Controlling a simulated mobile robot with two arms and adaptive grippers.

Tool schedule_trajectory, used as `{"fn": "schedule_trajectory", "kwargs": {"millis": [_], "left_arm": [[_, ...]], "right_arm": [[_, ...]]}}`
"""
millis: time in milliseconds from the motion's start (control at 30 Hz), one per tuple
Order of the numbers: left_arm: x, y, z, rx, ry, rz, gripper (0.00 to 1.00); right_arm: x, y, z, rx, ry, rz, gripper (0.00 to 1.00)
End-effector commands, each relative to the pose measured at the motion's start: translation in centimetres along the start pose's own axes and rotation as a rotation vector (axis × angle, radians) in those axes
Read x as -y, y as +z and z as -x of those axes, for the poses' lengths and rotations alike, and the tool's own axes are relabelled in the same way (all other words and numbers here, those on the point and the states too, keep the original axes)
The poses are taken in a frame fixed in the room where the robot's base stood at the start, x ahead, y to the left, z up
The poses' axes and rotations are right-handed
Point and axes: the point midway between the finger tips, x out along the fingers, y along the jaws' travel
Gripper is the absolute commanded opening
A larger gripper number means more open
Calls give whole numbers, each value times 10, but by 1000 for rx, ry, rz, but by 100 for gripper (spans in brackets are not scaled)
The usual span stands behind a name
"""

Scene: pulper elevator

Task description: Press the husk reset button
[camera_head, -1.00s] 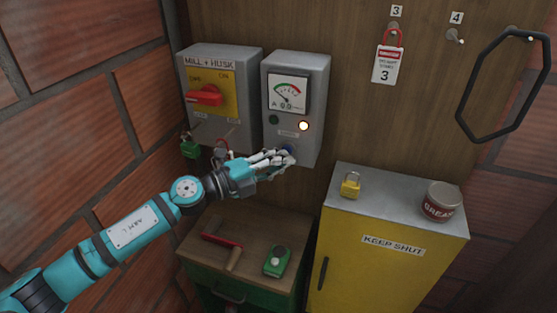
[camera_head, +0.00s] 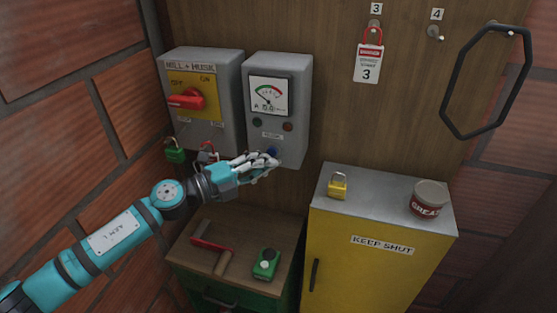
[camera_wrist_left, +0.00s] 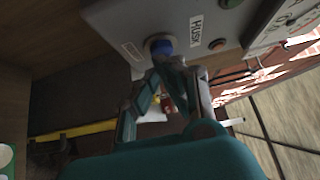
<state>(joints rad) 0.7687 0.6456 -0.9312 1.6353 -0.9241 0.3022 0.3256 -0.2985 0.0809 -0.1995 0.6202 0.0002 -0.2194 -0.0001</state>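The grey husk box (camera_head: 293,140) hangs on the wooden panel, with a dial gauge and two dark round lamps. The blue button (camera_head: 272,153) is low on its front, partly hidden by my fingers. It also shows in the left wrist view (camera_wrist_left: 160,45), beside the "HUSK" label (camera_wrist_left: 196,31). My left gripper (camera_head: 268,162) points at the button with its fingers drawn together and empty. In the left wrist view its fingertips (camera_wrist_left: 172,65) are right at the button's lower edge; I cannot tell whether they touch it. My right gripper is not in view.
The mill and husk switch box (camera_head: 205,105) with a red handle is left of it, with a green padlock (camera_head: 174,150) below. A green-fronted bench (camera_head: 235,225) and yellow cabinet (camera_head: 370,262) stand underneath. A brick wall (camera_head: 75,120) bounds the left.

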Motion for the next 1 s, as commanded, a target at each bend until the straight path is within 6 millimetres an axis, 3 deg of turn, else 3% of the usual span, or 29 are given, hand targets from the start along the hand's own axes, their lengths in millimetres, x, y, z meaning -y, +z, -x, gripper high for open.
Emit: {"fn": "schedule_trajectory", "kwargs": {"millis": [33,100,333,1000], "left_arm": [[2,8,13,18,2,-6,0],[1,5,22,13,3,-7,0],[1,0,43,2,3,-5,0],[1,-2,45,-2,4,-5,0]], "right_arm": [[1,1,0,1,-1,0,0],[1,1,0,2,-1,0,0],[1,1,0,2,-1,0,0],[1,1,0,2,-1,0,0]]}}
